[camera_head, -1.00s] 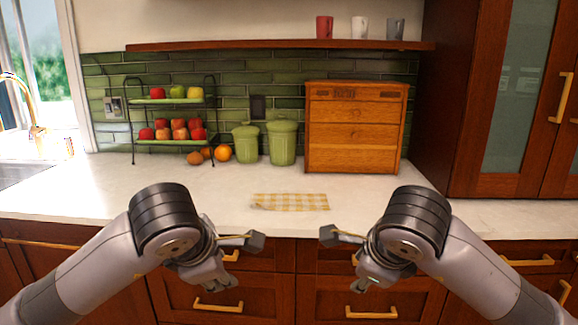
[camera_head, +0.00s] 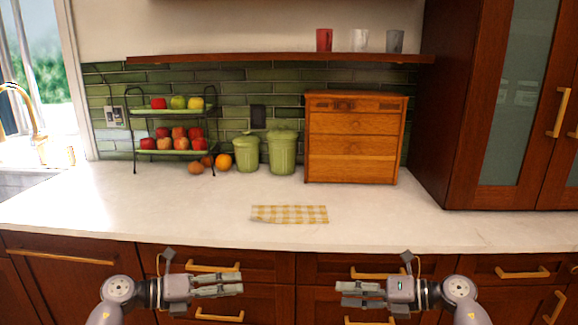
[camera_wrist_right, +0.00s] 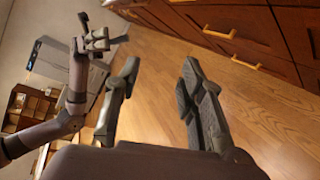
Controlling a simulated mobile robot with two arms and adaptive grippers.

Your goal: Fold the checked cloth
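The yellow-and-white checked cloth (camera_head: 290,214) lies flat on the white counter near its front edge, in the middle of the head view. It looks like a narrow strip from this angle, and its layers cannot be told. My left gripper (camera_head: 240,287) and right gripper (camera_head: 342,293) face each other in front of the drawers, lower in the picture than the cloth and touching nothing. In the right wrist view, the right gripper's fingers (camera_wrist_right: 160,85) are spread with nothing between them. My left gripper (camera_wrist_right: 95,42) also shows there and appears open and empty.
The white counter (camera_head: 190,215) is clear around the cloth. Behind stand a wooden drawer box (camera_head: 352,145), green canisters (camera_head: 282,152), an orange (camera_head: 223,162) and a two-tier fruit rack (camera_head: 175,151). Cups stand on the shelf (camera_head: 280,59). Drawer handles (camera_head: 213,267) stick out near my grippers.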

